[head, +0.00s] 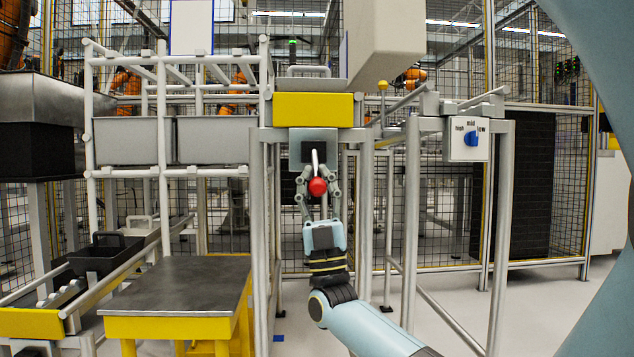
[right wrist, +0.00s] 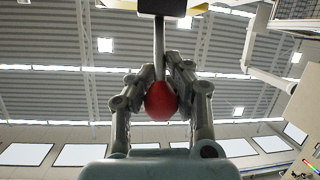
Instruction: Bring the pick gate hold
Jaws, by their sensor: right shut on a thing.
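A lever with a red ball knob (head: 317,186) hangs from a dark square plate on a grey box (head: 325,140) below a yellow panel (head: 313,109). My right gripper (head: 318,184) is shut on the red knob, with a finger on each side. The right wrist view shows the same red knob (right wrist: 161,101) between the fingers, its grey rod running up to a dark block (right wrist: 163,7). My left gripper is not in view. The task's name for the lever cannot be read in the pictures.
A white box with a blue selector knob (head: 471,139) is mounted on a frame to the right. A yellow table with a dark top (head: 178,285) stands at lower left, beside a dark bin (head: 103,252). Metal posts flank my right arm. Bare floor shows at lower right.

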